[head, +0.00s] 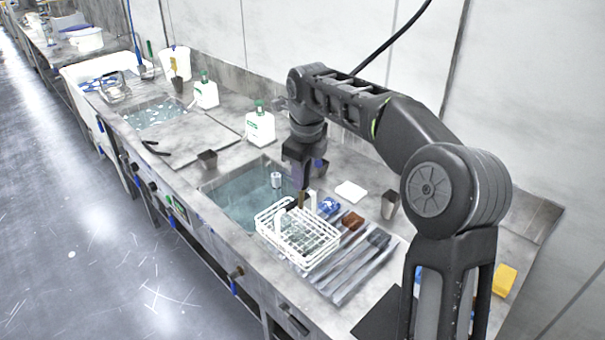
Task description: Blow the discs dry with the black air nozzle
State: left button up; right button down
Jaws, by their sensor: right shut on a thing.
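A white wire rack (290,240) is at the right end of the near water-filled sink, beside the ribbed drain area. Its white handle posts stand up at my right gripper (302,190). The gripper points down and appears shut on the rack's handle; its fingertips partly hide the grip. I cannot make out discs inside the rack, nor whether its base is resting or lifted. A small black forked tool (155,147) lies on the flat cover left of this sink; I cannot tell whether it is the air nozzle. My left gripper is not in view.
The near sink (225,194) holds water and a small white cylinder (276,180). White bottles (260,128) stand behind it. A blue item (328,206), a brown block (352,221) and a dark block (378,238) line the drain area. A dark cup (390,204) stands close to my right arm.

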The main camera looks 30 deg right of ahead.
jog(key=shift+r, duration=0.1)
jog(key=shift+r, duration=2.5)
